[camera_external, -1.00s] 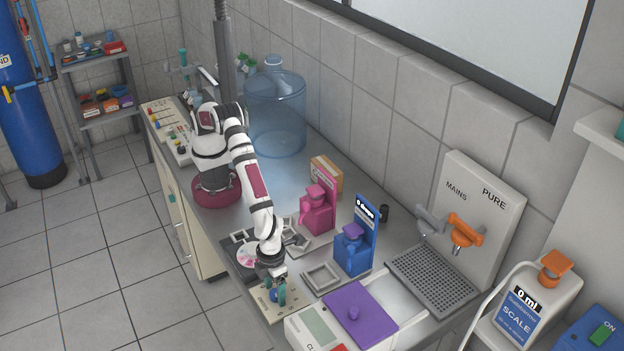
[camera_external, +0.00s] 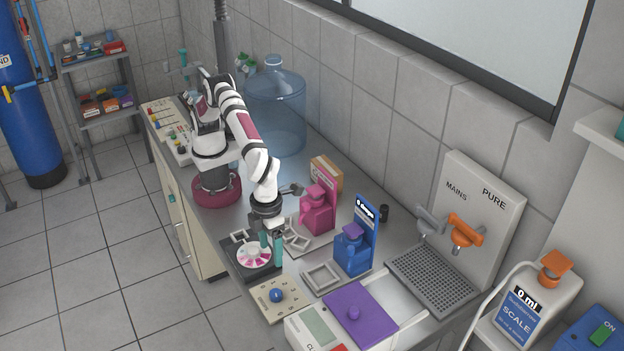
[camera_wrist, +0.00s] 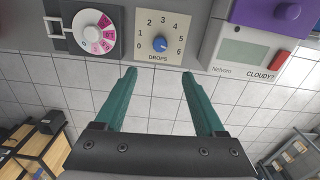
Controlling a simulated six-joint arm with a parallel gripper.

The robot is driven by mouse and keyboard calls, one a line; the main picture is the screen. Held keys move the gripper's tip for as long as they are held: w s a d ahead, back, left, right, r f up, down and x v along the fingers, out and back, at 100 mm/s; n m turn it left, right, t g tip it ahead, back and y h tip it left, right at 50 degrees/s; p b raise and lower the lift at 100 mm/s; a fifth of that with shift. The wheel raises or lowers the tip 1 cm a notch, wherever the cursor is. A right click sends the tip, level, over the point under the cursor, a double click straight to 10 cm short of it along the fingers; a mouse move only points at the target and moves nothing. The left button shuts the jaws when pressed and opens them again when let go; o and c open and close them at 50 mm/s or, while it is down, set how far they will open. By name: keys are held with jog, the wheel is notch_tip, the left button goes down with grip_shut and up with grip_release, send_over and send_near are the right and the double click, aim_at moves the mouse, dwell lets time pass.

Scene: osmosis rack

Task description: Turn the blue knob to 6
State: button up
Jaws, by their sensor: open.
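The blue knob (camera_external: 276,295) sits on a cream dial panel (camera_external: 262,302) at the front of the bench. In the wrist view the knob (camera_wrist: 160,44) is ringed by the numbers 0 to 6 above the word DROPS. Its pointer is too small to read with certainty. My gripper (camera_external: 272,252) hangs above the bench, behind the panel and apart from the knob. In the wrist view its teal fingers (camera_wrist: 159,74) are spread wide with nothing between them.
A pink and white dial (camera_external: 254,255) on a dark plate lies beside the gripper. A purple-lidded device (camera_external: 352,310) stands right of the panel. Pink (camera_external: 318,212) and blue (camera_external: 352,250) dispensers stand behind. An empty grey square frame (camera_external: 321,277) lies near the blue dispenser.

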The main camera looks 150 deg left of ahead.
aim_at(275, 293)
notch_tip(275, 293, down, 16)
jog(key=n, duration=0.7)
jog(key=shift+f+n, duration=0.1)
jog(key=shift+n, duration=0.3)
grip_shut()
